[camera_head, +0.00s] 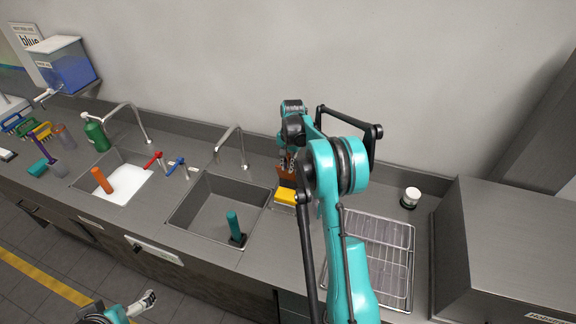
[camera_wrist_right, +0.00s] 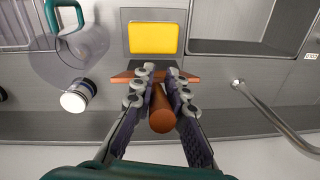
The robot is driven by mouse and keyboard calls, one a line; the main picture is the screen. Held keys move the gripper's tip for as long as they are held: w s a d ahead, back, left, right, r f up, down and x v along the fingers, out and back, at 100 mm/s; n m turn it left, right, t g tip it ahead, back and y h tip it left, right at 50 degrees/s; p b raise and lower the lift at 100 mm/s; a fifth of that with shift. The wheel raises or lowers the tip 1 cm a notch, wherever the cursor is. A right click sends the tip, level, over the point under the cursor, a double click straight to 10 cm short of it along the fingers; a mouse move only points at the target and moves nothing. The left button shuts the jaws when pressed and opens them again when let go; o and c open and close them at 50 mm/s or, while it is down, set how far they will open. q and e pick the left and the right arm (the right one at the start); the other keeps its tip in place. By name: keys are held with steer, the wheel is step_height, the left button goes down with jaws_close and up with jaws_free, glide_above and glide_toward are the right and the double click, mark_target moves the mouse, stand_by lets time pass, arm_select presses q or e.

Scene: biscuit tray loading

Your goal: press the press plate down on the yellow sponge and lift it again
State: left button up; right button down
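The yellow sponge (camera_head: 285,195) lies in a shallow grey tray on the counter, right of the middle sink; it also shows in the right wrist view (camera_wrist_right: 153,38), uncovered. The press plate (camera_head: 284,173) is a brown-orange plate with a round handle (camera_wrist_right: 162,116). My right gripper (camera_wrist_right: 158,92) is shut on the handle, with fingers on both sides. The plate is beside the sponge, on its wall side; its exact height above the counter is hard to tell. My left gripper (camera_head: 146,302) is low in front of the counter, far from the sponge; its finger opening is unclear.
A wire rack (camera_head: 378,262) lies right of the sponge and a white-capped jar (camera_head: 410,197) stands behind it. The middle sink (camera_head: 215,212) holds a teal-handled tool (camera_head: 234,226). A tap (camera_head: 241,148) rises behind the sink. A large steel box (camera_head: 510,240) stands at right.

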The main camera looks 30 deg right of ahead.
stand_by(0.3)
steer(key=s+a+f+t+h+b, duration=0.2)
steer(key=f+t+h+b, duration=0.1)
steer(key=b, duration=0.5)
steer(key=s+a+f+t+h+b, duration=0.2)
steer(key=f+b, duration=0.4)
steer(key=b, duration=0.3)
steer(key=s+a+f+t+h+b, duration=0.2)
steer(key=a+f+t+h+b, duration=0.1)
steer(key=b, duration=0.5)
steer(key=shift+s+a+f+t+h, duration=0.2)
steer(key=shift+f+h, duration=0.25)
steer(key=shift+f, duration=0.2)
steer(key=shift+s+a+f+t+h, duration=0.1)
steer(key=shift+a+f+t+h, duration=0.1)
steer(key=shift+f+h, duration=0.35)
steer(key=shift+f+n+t+h+b, duration=0.3)
steer(key=shift+f+h+b, duration=0.1)
steer(key=shift+b, duration=0.65)
steer(key=c, duration=1.5)
jaws_free()
steer(key=shift+r, duration=0.1)
